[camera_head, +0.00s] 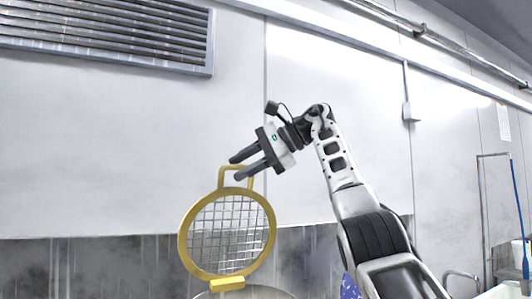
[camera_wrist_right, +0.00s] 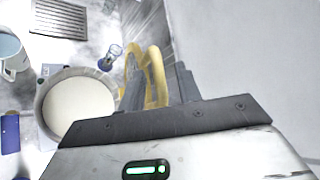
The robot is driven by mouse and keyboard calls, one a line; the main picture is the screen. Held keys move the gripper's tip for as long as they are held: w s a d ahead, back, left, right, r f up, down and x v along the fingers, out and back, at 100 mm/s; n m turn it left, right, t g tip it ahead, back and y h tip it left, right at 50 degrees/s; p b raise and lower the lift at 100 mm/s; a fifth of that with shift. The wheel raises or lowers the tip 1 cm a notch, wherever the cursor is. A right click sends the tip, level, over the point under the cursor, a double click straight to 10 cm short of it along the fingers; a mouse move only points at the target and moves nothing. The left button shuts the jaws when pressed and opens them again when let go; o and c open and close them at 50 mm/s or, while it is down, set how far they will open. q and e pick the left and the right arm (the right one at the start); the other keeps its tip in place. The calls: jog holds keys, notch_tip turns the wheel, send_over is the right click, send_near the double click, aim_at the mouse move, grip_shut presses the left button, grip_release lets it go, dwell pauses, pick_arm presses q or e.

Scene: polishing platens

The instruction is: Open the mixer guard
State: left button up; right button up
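The mixer guard (camera_head: 228,232) is a yellow ring with a wire mesh and a yellow handle loop (camera_head: 236,172) on top. It stands nearly upright above the rim of the mixer bowl (camera_head: 245,293), of which only the top edge shows in the head view. In the right wrist view the guard (camera_wrist_right: 157,72) appears nearly edge-on, and the round bowl (camera_wrist_right: 78,108) with pale contents lies uncovered to its left. My right gripper (camera_head: 236,168) is at the handle loop, its two fingers apart. Whether they touch the handle I cannot tell. My left gripper is out of view.
A plain wall with a vent grille (camera_head: 110,32) is behind the guard. In the right wrist view, a glass-like vessel (camera_wrist_right: 110,54), a light-coloured container (camera_wrist_right: 10,50) and a blue object (camera_wrist_right: 10,132) are around the bowl. A blue pole (camera_head: 520,215) stands at far right.

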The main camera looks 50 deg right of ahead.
jog(key=v, duration=0.8)
jog(key=shift+s, duration=0.25)
jog(key=shift+d+r, duration=0.1)
